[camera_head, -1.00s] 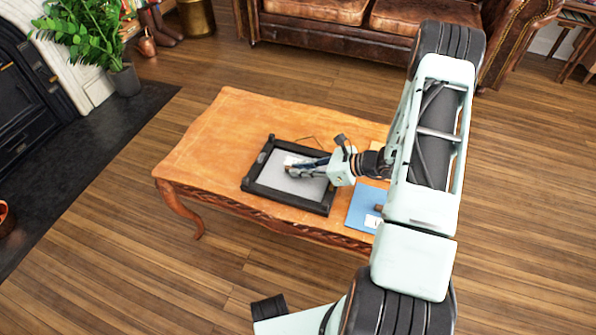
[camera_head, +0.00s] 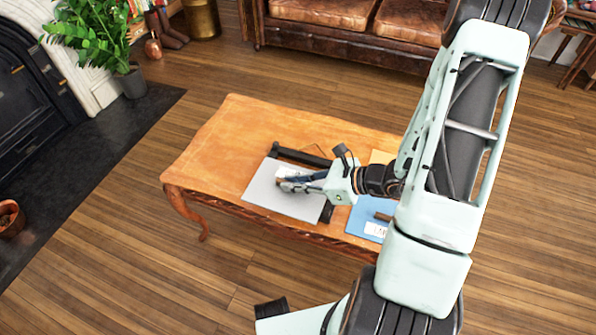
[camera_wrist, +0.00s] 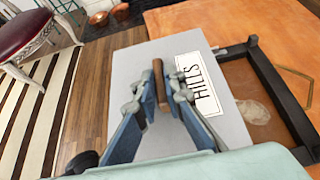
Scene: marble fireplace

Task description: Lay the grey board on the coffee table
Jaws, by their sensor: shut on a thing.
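The grey board (camera_head: 272,200) is a flat panel with a white label reading HILLS, seen in the wrist view (camera_wrist: 135,68). My gripper (camera_head: 284,180) is shut on the brown peg (camera_wrist: 158,72) that stands up from the board. The board is out of the black frame (camera_head: 302,156) and covers much of it, over the near side of the coffee table (camera_head: 225,135). The frame's bare inside shows beside the board in the wrist view (camera_wrist: 262,66). I cannot tell how high the board is above the table.
A blue board (camera_head: 362,218) with a brown peg lies on the table, right of the frame, partly behind my arm. The table's left end is clear. A brown sofa (camera_head: 345,45) stands behind, and a potted plant (camera_head: 95,35) stands at the back left.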

